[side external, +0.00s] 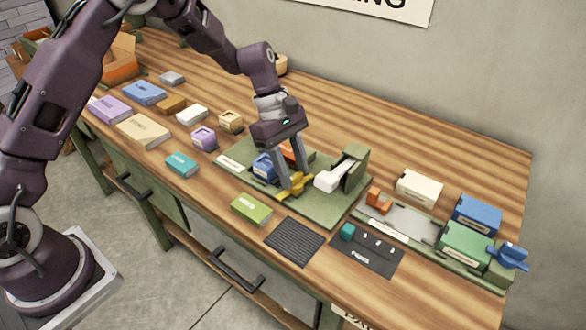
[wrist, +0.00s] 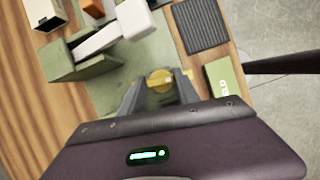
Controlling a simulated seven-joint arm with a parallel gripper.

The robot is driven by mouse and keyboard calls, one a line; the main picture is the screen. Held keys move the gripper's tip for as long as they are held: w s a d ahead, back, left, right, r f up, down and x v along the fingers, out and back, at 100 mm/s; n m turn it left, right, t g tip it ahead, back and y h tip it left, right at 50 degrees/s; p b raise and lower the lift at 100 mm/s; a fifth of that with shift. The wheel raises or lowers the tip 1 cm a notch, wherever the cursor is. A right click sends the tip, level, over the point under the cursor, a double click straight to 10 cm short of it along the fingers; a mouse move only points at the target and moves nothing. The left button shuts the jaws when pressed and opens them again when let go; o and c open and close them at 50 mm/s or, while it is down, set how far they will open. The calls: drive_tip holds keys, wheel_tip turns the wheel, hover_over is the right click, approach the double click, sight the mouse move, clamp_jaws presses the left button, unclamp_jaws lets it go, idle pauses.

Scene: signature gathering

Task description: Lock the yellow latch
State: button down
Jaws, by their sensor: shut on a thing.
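The yellow latch (side external: 299,185) is at the front of a green board (side external: 322,215), near the board's middle. My gripper (side external: 294,188) points down over the board with its fingers on either side of the latch, shut on it. In the wrist view, the round yellow latch (wrist: 160,81) shows between the two fingertips (wrist: 158,88). The fingers hide part of it, and I cannot tell its exact turn.
Just right of the latch, a white lever (side external: 334,178) leans on a green block (side external: 356,168). A blue block (side external: 264,166) stands close on the left. A green book (side external: 251,209) and dark ribbed mat (side external: 295,241) lie in front. Several boxes lie left.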

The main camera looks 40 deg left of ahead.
drive_tip(key=m+g, duration=0.1)
drive_tip(key=m, duration=0.2)
drive_tip(key=shift+w+m, duration=0.15)
drive_tip(key=shift+m, duration=0.15)
drive_tip(key=m+g, duration=0.1)
drive_tip(key=m, duration=0.1)
drive_tip(key=m+y, duration=0.1)
drive_tip(key=m, duration=0.1)
drive_tip(key=shift+d+m+g+y, duration=0.1)
drive_tip(key=shift+m+g+y, duration=0.2)
drive_tip(key=shift+g, duration=0.1)
drive_tip(key=m+y, duration=0.1)
drive_tip(key=m, duration=0.3)
drive_tip(key=shift+w+d+g, duration=0.1)
drive_tip(key=shift+d+g, duration=0.05)
drive_tip(key=shift+g, duration=0.25)
drive_tip(key=shift+m+y, duration=0.9)
drive_tip(key=shift+m, duration=1.1)
drive_tip(key=c, duration=0.9)
unclamp_jaws()
